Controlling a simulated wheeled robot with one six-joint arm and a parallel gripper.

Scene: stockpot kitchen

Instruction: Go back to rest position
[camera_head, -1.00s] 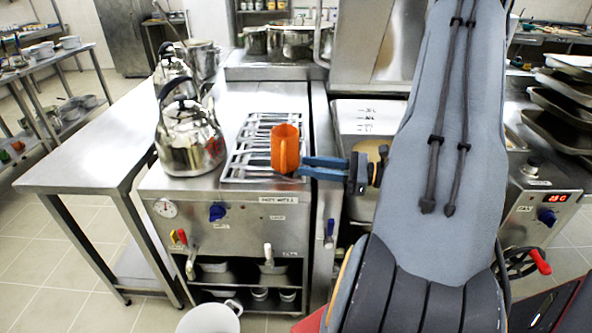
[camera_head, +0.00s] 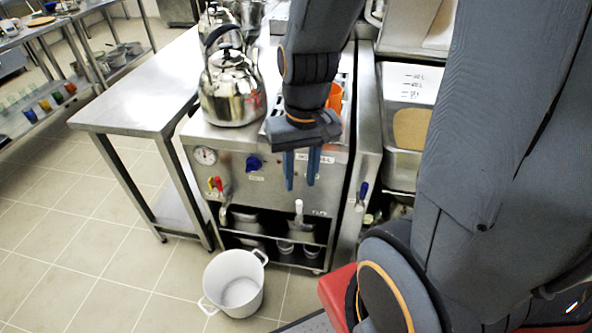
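My gripper (camera_head: 301,184) points down in front of the steel stove unit's front edge. Its two blue fingers are apart with nothing seen between them. An orange cup (camera_head: 335,97) stands on the stove's grate behind my gripper and wrist, which hide most of it. It appears apart from the fingers.
A steel kettle (camera_head: 232,90) stands on the stove unit (camera_head: 192,133), left of my gripper. A white pot (camera_head: 235,283) is on the floor in front. A bare steel table (camera_head: 140,100) is at left. Open tiled floor lies at lower left.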

